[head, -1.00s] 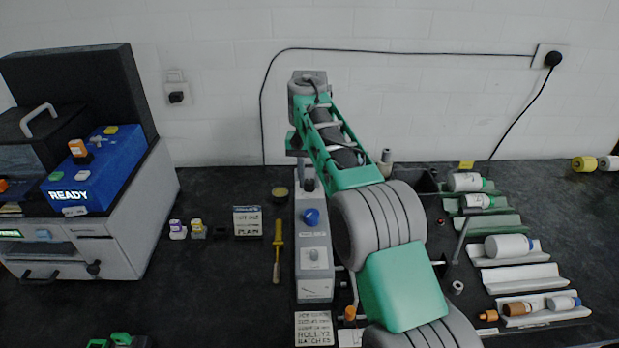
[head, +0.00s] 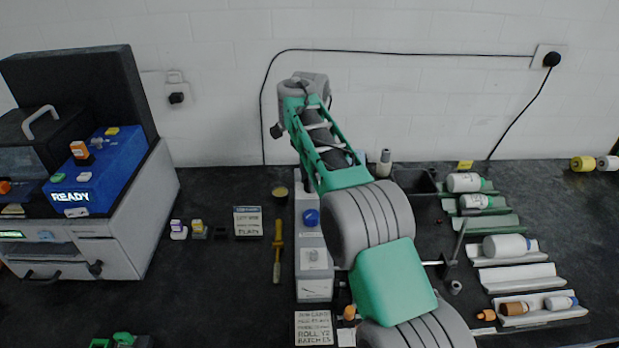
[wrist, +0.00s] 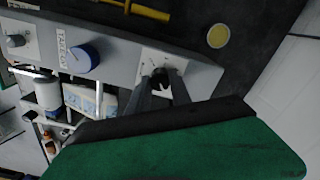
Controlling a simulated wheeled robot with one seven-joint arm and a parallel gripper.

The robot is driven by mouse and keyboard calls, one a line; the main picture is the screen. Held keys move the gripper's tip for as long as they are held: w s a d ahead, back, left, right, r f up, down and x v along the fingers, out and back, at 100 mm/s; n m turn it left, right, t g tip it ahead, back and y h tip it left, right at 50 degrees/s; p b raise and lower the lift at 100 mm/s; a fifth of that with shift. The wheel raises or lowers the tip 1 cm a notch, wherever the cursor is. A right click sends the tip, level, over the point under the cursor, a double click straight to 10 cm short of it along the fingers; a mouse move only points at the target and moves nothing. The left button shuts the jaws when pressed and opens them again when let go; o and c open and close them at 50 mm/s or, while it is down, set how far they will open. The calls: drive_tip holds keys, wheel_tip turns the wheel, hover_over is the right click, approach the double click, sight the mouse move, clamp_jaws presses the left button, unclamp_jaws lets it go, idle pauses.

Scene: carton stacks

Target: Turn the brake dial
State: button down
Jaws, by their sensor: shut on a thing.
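A long grey console (head: 312,262) stands on the bench, partly under my arm. A blue knob (head: 311,217) sits on its top; it also shows in the wrist view (wrist: 83,59). A black dial (wrist: 160,75) on a white plate (wrist: 150,57) is at the console's end, in the wrist view. My gripper (wrist: 161,79) is shut on this black dial, one finger on each side. The fingers hide part of the dial and its markings. In the head view my arm hides the fingertips and the dial.
A yellow-handled tool (head: 278,245) lies left of the console. A round yellow-topped tin (head: 280,194) and small label cards (head: 248,221) are near it. Bottles on racks (head: 505,245) lie to the right.

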drive_tip(key=shift+m, duration=1.1)
drive_tip(key=c, duration=1.2)
unclamp_jaws()
drive_tip(key=shift+o, duration=0.2)
wheel_tip(320, 180, up, 8)
drive_tip(key=p, duration=0.7)
drive_tip(key=shift+f, duration=0.1)
